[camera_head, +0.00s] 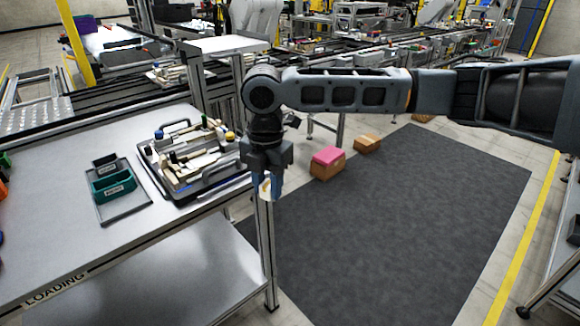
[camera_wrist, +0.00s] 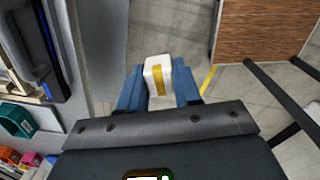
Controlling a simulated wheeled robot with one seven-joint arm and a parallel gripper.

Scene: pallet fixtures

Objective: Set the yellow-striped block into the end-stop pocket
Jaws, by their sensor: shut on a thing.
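My gripper (camera_head: 267,187) is shut on the yellow-striped block (camera_wrist: 159,76), a white block with a yellow stripe across its face. In the wrist view the block sits between the two blue fingers of my gripper (camera_wrist: 159,88). In the head view the block (camera_head: 267,190) is mostly hidden by the fingers. My gripper hangs just off the right edge of the table, to the right of the black pallet (camera_head: 240,184). The pallet carries several cream-coloured fixtures (camera_head: 190,160). Which of them is the end-stop pocket I cannot tell at this size.
Cardboard boxes (camera_head: 325,170) stand on the floor beyond the dark mat (camera_head: 400,230). A conveyor runs behind.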

